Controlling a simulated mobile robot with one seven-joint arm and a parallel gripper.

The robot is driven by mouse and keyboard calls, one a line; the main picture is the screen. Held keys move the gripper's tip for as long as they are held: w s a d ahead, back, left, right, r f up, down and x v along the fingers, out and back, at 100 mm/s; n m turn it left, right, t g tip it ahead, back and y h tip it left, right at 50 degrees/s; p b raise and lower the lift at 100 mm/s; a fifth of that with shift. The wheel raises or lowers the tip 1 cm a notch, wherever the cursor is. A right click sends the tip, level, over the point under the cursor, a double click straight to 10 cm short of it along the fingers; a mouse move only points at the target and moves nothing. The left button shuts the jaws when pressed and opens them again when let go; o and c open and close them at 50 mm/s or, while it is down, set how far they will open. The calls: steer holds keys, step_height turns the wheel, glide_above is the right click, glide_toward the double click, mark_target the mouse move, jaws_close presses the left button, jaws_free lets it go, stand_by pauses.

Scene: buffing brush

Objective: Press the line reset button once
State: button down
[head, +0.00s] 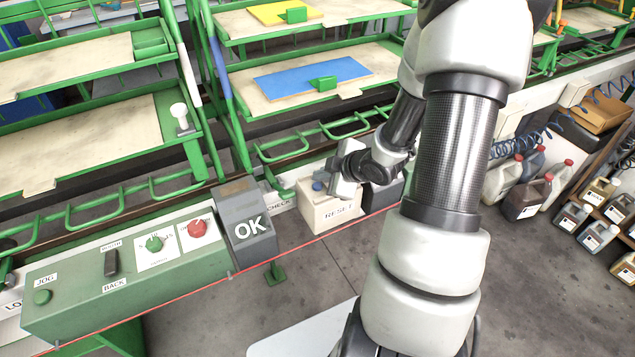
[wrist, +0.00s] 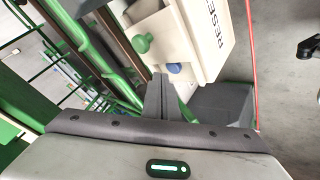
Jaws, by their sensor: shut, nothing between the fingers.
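The cream box labelled RESET (head: 330,213) stands on the line's rail at the middle of the head view. A blue button (head: 318,186) shows on it, just left of my gripper (head: 338,184). In the wrist view the RESET box (wrist: 208,40) is at upper right, and the blue button (wrist: 174,68) is right beside the tips of my gripper (wrist: 159,78). My gripper is shut and empty. I cannot tell whether the tips touch the button; the gripper hides part of the box top in the head view.
A green knob (wrist: 142,43) is near the blue button. Green racks (head: 300,75) stand behind. Jugs (head: 527,195) stand at right. Floor in front is clear.

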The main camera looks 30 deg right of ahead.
mark_target(321, 189)
steer(key=shift+r, duration=0.1)
step_height(321, 189, up, 5)
steer(key=p, duration=0.4)
steer(key=shift+p, duration=0.4)
stand_by(0.4)
